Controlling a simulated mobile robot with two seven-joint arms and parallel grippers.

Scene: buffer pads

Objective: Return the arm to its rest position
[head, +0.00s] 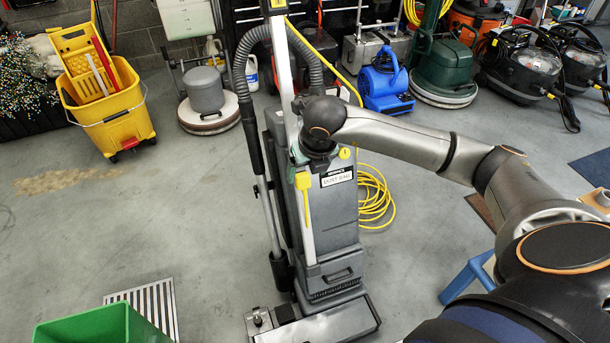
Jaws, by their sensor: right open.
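My right arm (395,135) comes in from the right and reaches to the middle of the head view. Its gripper (298,155) is open, in front of the upper body of a grey upright vacuum (335,235) as seen from here. Its fingers are small and partly hidden by the wrist, and I cannot tell whether they touch the vacuum. I see nothing held in them. My left gripper is not in view.
A green bin (100,325) stands at the lower left, by a floor grate (158,305). A yellow mop bucket (110,105), floor machines and a blue blower (385,82) line the back. A yellow cord (375,195) lies behind the vacuum. A blue stool (465,278) is under my arm.

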